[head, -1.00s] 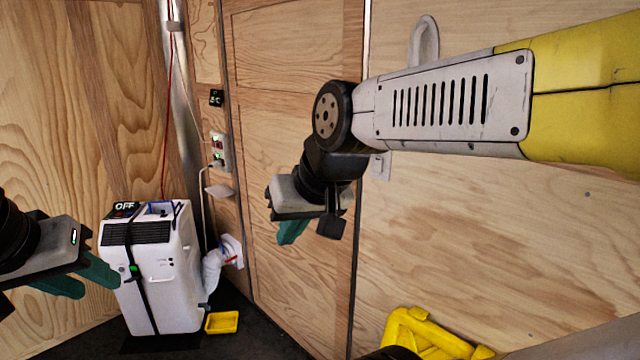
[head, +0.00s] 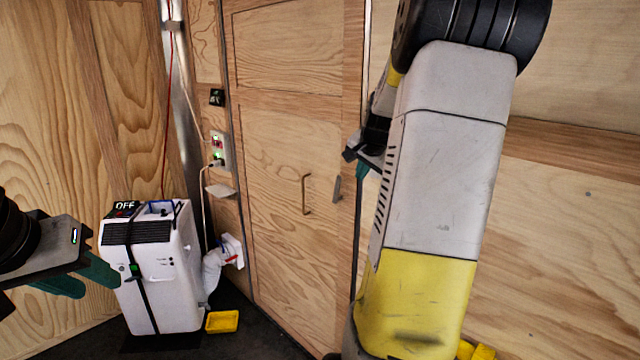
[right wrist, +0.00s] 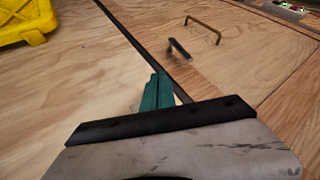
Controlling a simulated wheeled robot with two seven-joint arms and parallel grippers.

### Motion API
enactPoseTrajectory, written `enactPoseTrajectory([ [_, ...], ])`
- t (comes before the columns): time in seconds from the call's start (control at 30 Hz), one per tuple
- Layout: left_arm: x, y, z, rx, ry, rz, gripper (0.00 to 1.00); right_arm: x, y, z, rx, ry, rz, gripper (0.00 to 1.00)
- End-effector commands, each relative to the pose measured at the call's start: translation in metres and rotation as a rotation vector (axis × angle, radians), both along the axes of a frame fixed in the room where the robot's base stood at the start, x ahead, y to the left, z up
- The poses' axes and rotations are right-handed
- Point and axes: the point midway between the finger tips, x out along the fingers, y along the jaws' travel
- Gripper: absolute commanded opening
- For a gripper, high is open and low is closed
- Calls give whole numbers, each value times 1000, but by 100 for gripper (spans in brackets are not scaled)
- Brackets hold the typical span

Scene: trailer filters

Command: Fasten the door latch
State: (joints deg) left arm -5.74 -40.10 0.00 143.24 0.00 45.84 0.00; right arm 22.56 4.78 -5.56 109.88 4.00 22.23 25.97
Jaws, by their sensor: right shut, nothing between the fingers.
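The door latch (head: 337,188) is a small grey lever on the wooden door (head: 285,140), close to the door's right edge. It stands nearly upright in the head view and is apart from the bronze door handle (head: 305,195). In the right wrist view the latch (right wrist: 179,48) lies beyond my fingers, beside the dark door seam. My right gripper (head: 362,168) is up and right of the latch, not touching it; its teal fingers (right wrist: 157,92) are shut and empty. My left gripper (head: 80,280) is open and empty at the lower left, far from the door.
A white machine (head: 160,275) with an OFF sign and a yellow tray (head: 222,322) stand on the floor at the left. A yellow item (right wrist: 25,22) lies across the seam from the latch. Space before the door is clear.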

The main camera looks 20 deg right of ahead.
Motion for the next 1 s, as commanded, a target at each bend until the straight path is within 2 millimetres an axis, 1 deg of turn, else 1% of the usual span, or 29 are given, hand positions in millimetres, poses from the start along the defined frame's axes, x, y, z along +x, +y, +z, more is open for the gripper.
enactPoseTrajectory([
  [0.13, 0, 0, 0, 0, 0, 0, 36, 1, 0, -2, 1, 1, 2, 0],
  [0.27, 0, 0, 0, 0, 0, 0, 36, 8, -2, -11, 1, 3, 2, 0],
  [0.37, 0, 0, 0, 0, 0, 0, 36, 17, -5, -25, 1, 5, 1, 0],
  [0.7, 0, 0, 0, 0, 0, 0, 36, 62, -18, -80, 1, 4, 2, 0],
  [0.8, 0, 0, 0, 0, 0, 0, 36, 79, -9, -74, -2, 0, 8, 0],
  [0.9, 0, 0, 0, 0, 0, 0, 36, 89, -6, -72, -2, 0, 5, 0],
  [1.0, 0, 0, 0, 0, 0, 0, 36, 95, -3, -71, -1, 1, 4, 0],
])
